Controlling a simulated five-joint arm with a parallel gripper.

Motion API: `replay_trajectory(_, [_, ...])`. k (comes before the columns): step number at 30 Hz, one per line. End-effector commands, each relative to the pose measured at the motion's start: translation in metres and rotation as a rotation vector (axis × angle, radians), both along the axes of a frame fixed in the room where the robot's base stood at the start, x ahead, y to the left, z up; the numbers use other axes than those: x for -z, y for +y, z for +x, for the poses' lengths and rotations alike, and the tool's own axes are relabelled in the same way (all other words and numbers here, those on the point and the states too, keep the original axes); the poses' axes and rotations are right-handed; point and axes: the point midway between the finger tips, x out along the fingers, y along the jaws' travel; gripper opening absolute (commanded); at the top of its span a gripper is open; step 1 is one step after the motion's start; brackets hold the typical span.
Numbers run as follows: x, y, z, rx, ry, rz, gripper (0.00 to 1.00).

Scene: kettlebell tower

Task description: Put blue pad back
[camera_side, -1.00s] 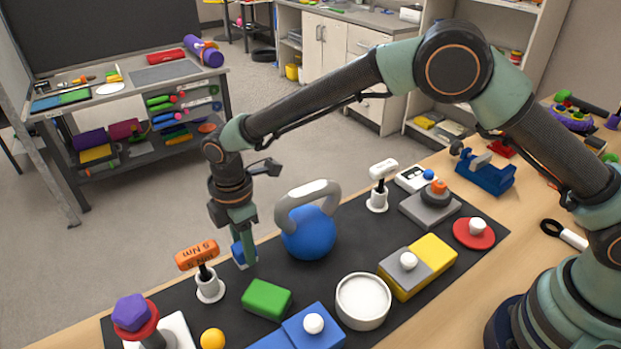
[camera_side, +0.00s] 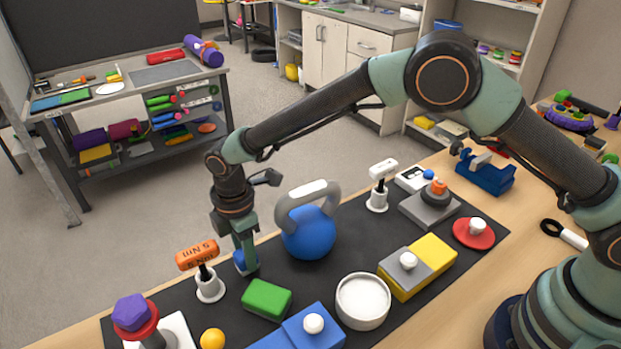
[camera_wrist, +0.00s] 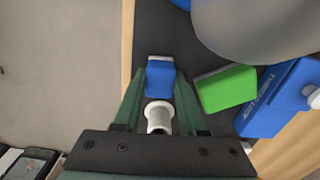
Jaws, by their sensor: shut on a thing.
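The blue pad (camera_side: 239,260) is a small blue block with a pale part, low at the back edge of the black mat (camera_side: 345,255). My gripper (camera_side: 246,266) points down and is shut on it. In the wrist view the blue pad (camera_wrist: 160,78) sits between the two fingertips of my gripper (camera_wrist: 160,98), with its pale end showing. I cannot tell whether the pad touches the mat.
A blue kettlebell (camera_side: 309,232) with a grey handle stands just right of my gripper. An orange-handled tool in a white holder (camera_side: 209,284) is to the left. A green block (camera_side: 267,298) lies in front. Blue (camera_side: 312,330) and yellow (camera_side: 431,256) blocks are farther right.

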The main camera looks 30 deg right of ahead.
Motion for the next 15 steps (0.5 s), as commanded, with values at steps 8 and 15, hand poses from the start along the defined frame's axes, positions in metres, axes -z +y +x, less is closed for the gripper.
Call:
replay_trajectory(8, [0.0005,0.0001,0.0001,0.000,0.000,0.000,0.51])
replay_trajectory(15, [0.0004,0.0000,0.0001,0.000,0.000,0.000,0.86])
